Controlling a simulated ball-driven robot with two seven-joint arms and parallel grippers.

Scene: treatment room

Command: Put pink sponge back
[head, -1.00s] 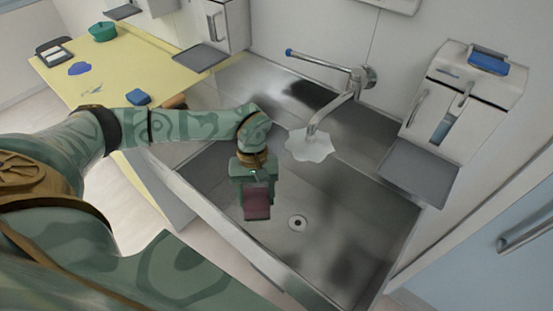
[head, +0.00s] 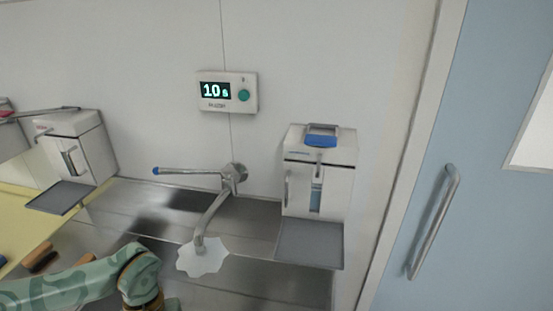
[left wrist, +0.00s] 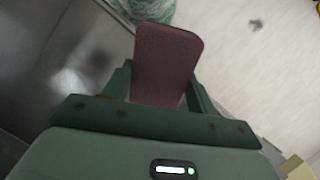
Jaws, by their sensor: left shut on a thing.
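In the left wrist view the pink sponge (left wrist: 168,55), dull and dark pink, stands out between the fingers of my left gripper (left wrist: 160,88), which is shut on it. Steel sink surface lies to the left in that view and pale floor to the right. In the head view my left arm comes in at the bottom left, and its gripper and the sponge are out of frame below. My right gripper is in neither view.
The tap (head: 213,212) with a blue-tipped lever juts over the steel sink (head: 270,272). Dispensers stand at left (head: 92,150) and right (head: 334,185), with trays below. A wall timer (head: 227,91) reads 10 s. Brown objects (head: 40,258) lie by the yellow table (head: 22,205). A blue door (head: 480,230) is at right.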

